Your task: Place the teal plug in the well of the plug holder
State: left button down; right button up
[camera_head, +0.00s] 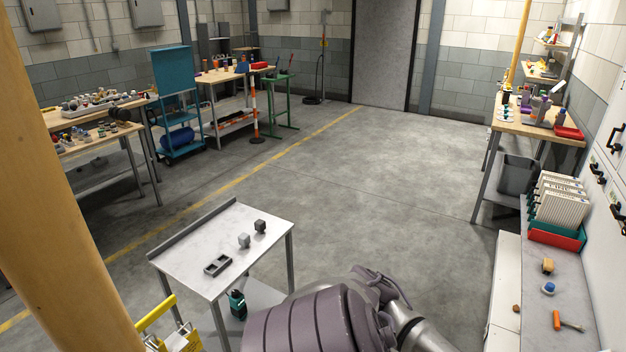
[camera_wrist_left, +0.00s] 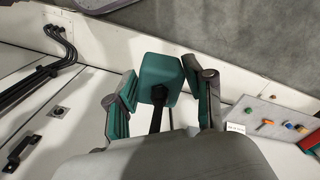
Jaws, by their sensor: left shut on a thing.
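The teal plug (camera_wrist_left: 160,78) is a teal block with a dark stem, seen in the left wrist view. My left gripper (camera_wrist_left: 163,92) is shut on it, with a teal-padded finger on each side. The head view does not clearly show this gripper or the held plug. A dark rectangular holder with open wells (camera_head: 218,264), which looks like the plug holder, lies on the small white table (camera_head: 195,255) in the head view. I see nothing standing in its wells. My right gripper is in neither view.
A grey block (camera_head: 244,241) and a dark block (camera_head: 260,226) stand behind the holder. A teal and black object (camera_head: 237,304) shows below the table's front edge. A wooden post (camera_head: 60,180) blocks the left. A counter (camera_head: 555,285) runs along the right. The middle floor is clear.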

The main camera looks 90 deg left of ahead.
aim_at(213, 271)
jog(key=i+j+u, duration=0.2)
jog(key=j+u, duration=0.3)
jog(key=i+j+u, duration=0.2)
jog(key=u, duration=0.3)
jog(key=i+j+u, duration=0.2)
jog(key=u, duration=0.25)
jog(key=i+u, duration=0.75)
jog(key=u, duration=0.25)
jog(key=i+j+u, duration=0.15)
jog(key=u, duration=0.3)
jog(key=i+u, duration=0.25)
jog(key=u, duration=0.15)
jog(key=i+u, duration=0.25)
jog(key=u, duration=0.2)
jog(key=i+l+u, duration=0.1)
jog(key=u, duration=0.35)
jog(key=i+l+u, duration=0.2)
jog(key=u, duration=0.25)
jog(key=i+l+u, duration=0.25)
jog(key=i+j, duration=0.1)
